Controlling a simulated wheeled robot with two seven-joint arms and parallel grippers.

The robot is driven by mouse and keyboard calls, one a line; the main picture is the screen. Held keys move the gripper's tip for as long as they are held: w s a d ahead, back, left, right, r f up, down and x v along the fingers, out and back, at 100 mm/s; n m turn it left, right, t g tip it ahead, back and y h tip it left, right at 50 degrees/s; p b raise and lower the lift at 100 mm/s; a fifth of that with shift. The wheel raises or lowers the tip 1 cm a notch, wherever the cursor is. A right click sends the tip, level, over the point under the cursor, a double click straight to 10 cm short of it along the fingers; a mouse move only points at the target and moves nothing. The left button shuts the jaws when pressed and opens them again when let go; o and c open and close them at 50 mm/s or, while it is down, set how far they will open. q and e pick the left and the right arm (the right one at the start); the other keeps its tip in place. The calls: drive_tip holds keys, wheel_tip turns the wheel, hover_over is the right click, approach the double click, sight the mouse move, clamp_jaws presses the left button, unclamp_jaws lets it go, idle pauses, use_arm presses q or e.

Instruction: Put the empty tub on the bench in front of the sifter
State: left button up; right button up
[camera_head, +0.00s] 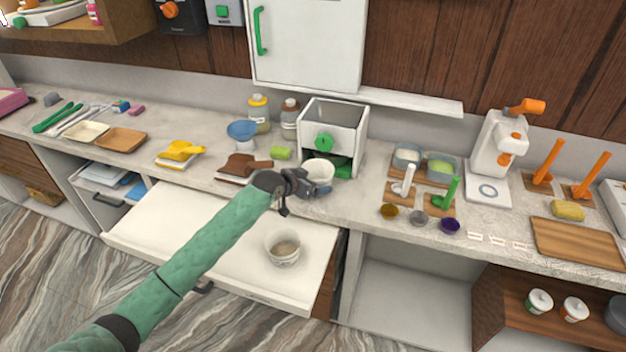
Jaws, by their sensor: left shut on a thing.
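The sifter (345,117) is a white open-topped box with a green knob, standing at the back of the bench (345,205). My left gripper (309,184) is shut on a white tub (320,170) at its front left side. The tub appears upright just in front of the sifter and covers part of its lower front. I cannot tell whether its base touches the bench, and its inside shows only partly. A second white tub (283,255) with greyish-brown contents stands on the pulled-out white board below. My right gripper is not in view.
The pulled-out board (180,215) projects under my left arm. Bare bench shows right of the gripper.

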use_arm(q)
drive_tip(key=shift+f, duration=0.25)
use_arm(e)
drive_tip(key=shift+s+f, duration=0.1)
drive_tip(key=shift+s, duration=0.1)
use_arm(q)
drive_tip(key=o, duration=0.9)
drive_tip(key=shift+o, duration=0.2)
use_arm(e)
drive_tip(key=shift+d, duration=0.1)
use_arm(q)
drive_tip(key=shift+s+a, duration=0.1)
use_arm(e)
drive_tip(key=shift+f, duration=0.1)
use_arm(q)
drive_tip(key=shift+s+a+r+b, duration=0.2)
drive_tip(key=shift+a+b, duration=0.05)
drive_tip(key=shift+b, duration=0.05)
drive_tip(key=b+v, duration=0.3)
drive_tip(key=v, duration=0.8)
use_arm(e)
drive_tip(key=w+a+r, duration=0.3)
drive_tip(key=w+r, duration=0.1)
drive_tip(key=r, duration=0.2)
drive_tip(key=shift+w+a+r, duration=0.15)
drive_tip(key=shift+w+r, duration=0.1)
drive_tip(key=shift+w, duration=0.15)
